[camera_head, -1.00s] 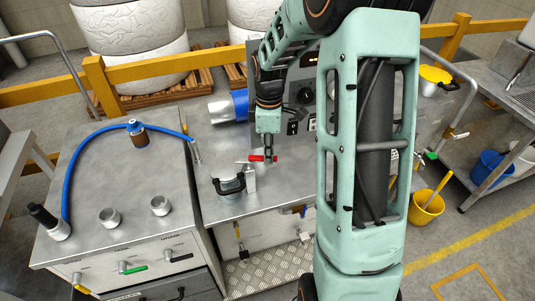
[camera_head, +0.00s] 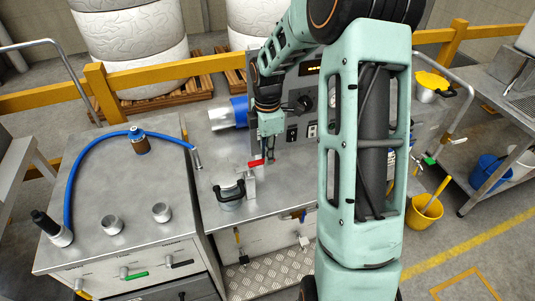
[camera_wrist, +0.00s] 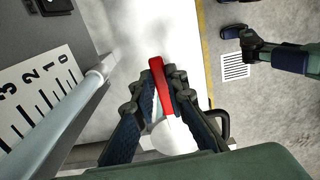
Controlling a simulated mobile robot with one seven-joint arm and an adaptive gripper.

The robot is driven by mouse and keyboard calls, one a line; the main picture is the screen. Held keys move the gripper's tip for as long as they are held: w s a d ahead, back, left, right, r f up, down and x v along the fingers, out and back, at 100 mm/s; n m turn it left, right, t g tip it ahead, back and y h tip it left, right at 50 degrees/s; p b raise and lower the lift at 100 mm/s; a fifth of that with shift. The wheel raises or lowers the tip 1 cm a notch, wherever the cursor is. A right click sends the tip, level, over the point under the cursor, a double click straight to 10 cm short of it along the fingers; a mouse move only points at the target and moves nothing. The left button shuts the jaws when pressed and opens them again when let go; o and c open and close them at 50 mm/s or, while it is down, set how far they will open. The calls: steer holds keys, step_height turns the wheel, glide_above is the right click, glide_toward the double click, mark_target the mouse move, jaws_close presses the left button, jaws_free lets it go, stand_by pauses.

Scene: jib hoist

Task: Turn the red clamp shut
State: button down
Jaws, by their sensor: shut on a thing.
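The red clamp (camera_head: 256,163) is a small red lever on a pale upright block (camera_head: 250,184), on the steel bench beside a lidded pot. In the wrist view the red lever (camera_wrist: 160,88) lies lengthwise between my two dark fingers. My gripper (camera_wrist: 163,78) is shut on it, with a finger on each side. In the head view my gripper (camera_head: 268,153) hangs down from above at the lever's right end, partly hiding it. The wrist view does not show the clamp's jaw clearly.
The pot (camera_head: 229,194) with a black handle stands close left of the clamp. A blue cylinder (camera_head: 239,111) and a grey panel (camera_head: 290,105) stand behind. A blue hose (camera_head: 85,158) lies on the left cabinet. A grey pipe (camera_wrist: 60,120) runs near my fingers in the wrist view.

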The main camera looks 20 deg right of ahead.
steer(key=shift+w, duration=0.1)
steer(key=c, duration=1.9)
jaws_free()
steer(key=shift+c, duration=0.2)
step_height(320, 180, up, 12)
